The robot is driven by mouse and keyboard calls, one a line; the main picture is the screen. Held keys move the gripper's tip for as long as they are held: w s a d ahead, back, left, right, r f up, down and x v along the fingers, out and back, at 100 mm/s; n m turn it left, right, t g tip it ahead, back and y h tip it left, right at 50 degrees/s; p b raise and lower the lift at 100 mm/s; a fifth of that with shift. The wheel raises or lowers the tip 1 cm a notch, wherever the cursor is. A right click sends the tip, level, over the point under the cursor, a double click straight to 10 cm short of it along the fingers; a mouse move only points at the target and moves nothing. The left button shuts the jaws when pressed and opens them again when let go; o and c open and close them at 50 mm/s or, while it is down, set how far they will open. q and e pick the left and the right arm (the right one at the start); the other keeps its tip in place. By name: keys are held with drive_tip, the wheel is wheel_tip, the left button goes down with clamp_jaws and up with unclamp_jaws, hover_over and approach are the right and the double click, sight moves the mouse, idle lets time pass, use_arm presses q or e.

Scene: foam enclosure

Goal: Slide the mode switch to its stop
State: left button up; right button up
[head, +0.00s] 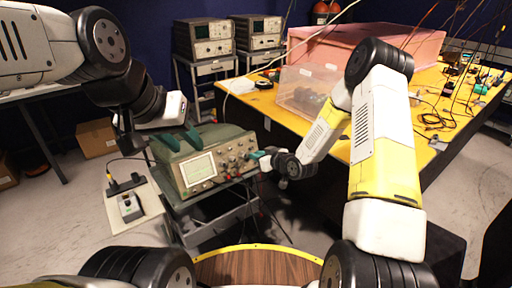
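No mode switch can be made out with certainty. A green-grey oscilloscope (212,170) with a lit screen and several knobs stands on a cart; its controls are too small to tell apart. A small grey box (130,207) with a dark face lies on a pale board at the left. My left gripper (178,140) is above the top of the oscilloscope, its two green fingertips apart with nothing visible between them. Contact with the case cannot be told. My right gripper (260,157) is at the right end of the oscilloscope's front, beside the knobs; its fingers are largely hidden.
A dark grey cart (222,214) carries the oscilloscope. A yellow table (262,100) with a clear bin (306,92), a pink case (400,40) and loose cables is behind my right arm. A round wooden surface (258,268) is in front. Cardboard boxes (96,138) sit on the left floor.

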drive_tip(key=shift+w+a+f, duration=0.15)
drive_tip(key=shift+w+a, duration=0.1)
drive_tip(key=shift+w, duration=0.1)
clamp_jaws()
idle(1.2)
